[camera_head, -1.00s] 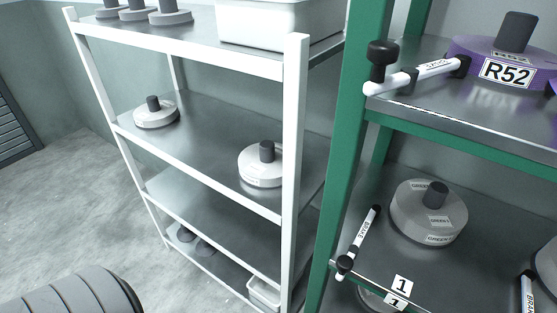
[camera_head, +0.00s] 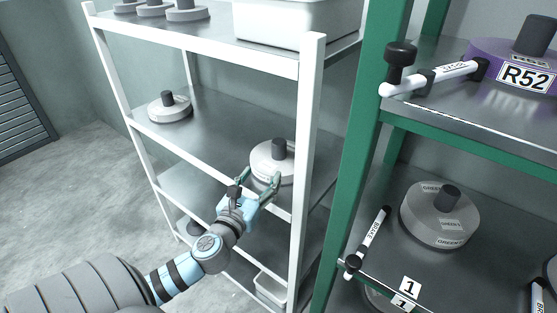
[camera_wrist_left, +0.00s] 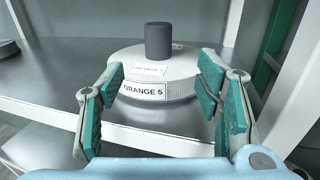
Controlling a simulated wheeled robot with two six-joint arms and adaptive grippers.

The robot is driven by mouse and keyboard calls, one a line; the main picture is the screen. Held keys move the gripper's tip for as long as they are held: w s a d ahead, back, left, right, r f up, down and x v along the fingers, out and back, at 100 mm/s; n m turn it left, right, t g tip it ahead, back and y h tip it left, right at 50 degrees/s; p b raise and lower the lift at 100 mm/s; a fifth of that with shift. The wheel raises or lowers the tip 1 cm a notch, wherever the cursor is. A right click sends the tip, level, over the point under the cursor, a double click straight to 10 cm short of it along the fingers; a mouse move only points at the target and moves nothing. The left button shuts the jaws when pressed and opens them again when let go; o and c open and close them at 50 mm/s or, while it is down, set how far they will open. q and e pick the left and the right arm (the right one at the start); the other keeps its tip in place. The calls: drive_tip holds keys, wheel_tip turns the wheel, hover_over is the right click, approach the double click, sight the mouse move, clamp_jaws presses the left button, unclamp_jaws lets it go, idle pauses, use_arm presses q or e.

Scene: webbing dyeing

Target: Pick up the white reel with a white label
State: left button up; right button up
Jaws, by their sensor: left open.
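A white reel (camera_head: 270,158) with a dark hub stands upright on the middle shelf of the white rack, near its right post. In the left wrist view the same reel (camera_wrist_left: 180,70) shows white labels, the front one (camera_wrist_left: 143,90) reading "ORANGE 5". My left gripper (camera_head: 259,181) is open at the shelf's front edge. In the left wrist view its green-padded fingers (camera_wrist_left: 161,75) are spread toward the left and right sides of the reel's front. I cannot tell whether they touch it. My right gripper is not in view.
Another pale reel (camera_head: 170,109) stands at the left of the same shelf (camera_head: 215,125), with free room between. The rack's white right post (camera_head: 306,130) is close beside the gripper's right. A green rack (camera_head: 357,150) stands further right with grey and purple reels.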

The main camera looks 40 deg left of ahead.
sight(276, 153)
use_arm(q)
drive_tip(key=x, duration=1.3)
drive_tip(key=shift+w+a, duration=0.1)
drive_tip(key=shift+a, duration=0.05)
clamp_jaws()
